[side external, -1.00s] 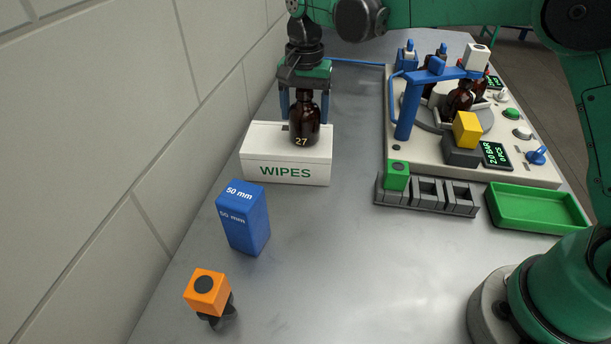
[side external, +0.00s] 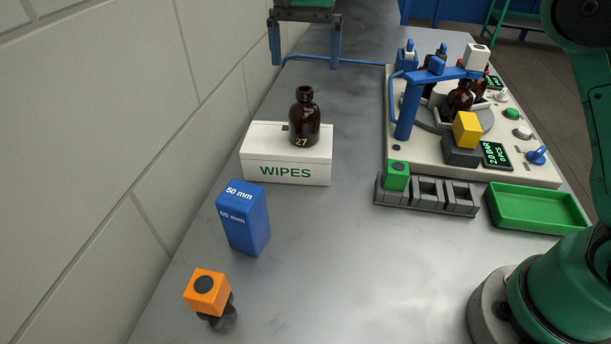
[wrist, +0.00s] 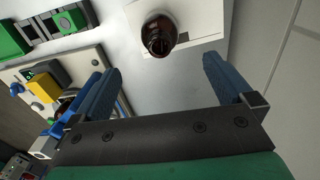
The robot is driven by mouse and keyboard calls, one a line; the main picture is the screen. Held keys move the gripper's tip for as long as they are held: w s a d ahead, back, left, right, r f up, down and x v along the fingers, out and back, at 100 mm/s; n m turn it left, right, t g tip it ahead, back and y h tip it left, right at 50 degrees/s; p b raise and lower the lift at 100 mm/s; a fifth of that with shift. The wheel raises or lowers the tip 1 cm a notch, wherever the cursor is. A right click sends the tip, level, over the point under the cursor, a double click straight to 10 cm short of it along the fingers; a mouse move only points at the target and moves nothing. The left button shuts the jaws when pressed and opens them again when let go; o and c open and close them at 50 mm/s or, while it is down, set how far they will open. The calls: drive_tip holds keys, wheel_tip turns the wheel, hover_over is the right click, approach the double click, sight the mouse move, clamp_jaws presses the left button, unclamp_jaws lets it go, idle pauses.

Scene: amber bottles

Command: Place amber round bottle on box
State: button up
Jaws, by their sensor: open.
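The amber round bottle (side external: 304,117), marked 27, stands upright on top of the white WIPES box (side external: 262,171). In the wrist view the bottle (wrist: 159,35) is seen from above, with its open mouth towards the camera, on the white box (wrist: 205,22). My gripper (side external: 304,62) is open and empty, above and behind the bottle in the side external view, clear of it. In the wrist view its two blue fingers (wrist: 164,75) are spread wide with nothing between them.
A blue 50 mm block (side external: 243,222) and an orange-topped piece (side external: 208,293) stand in front of the box. To the right are a fixture with a turntable and bottles (side external: 420,140), a grey slotted rack (side external: 428,197) and a green tray (side external: 538,210). The central table is clear.

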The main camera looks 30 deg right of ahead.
wheel_tip(320, 180, up, 2)
drive_tip(key=shift+r, duration=0.1)
drive_tip(key=shift+s+d+r, duration=0.2)
drive_tip(key=shift+r, duration=0.15)
drive_tip(key=s+d+f+n+t, duration=0.3)
drive_tip(key=s+f+n, duration=0.1)
drive_tip(key=s, duration=0.4)
drive_tip(key=s+d+f+n+t, duration=0.2)
drive_tip(key=s+f+n+t, duration=0.2)
drive_tip(key=s, duration=0.3)
drive_tip(key=shift+s+d+f+n, duration=0.4)
drive_tip(key=shift+f+n, duration=0.1)
drive_tip(key=shift+f, duration=0.25)
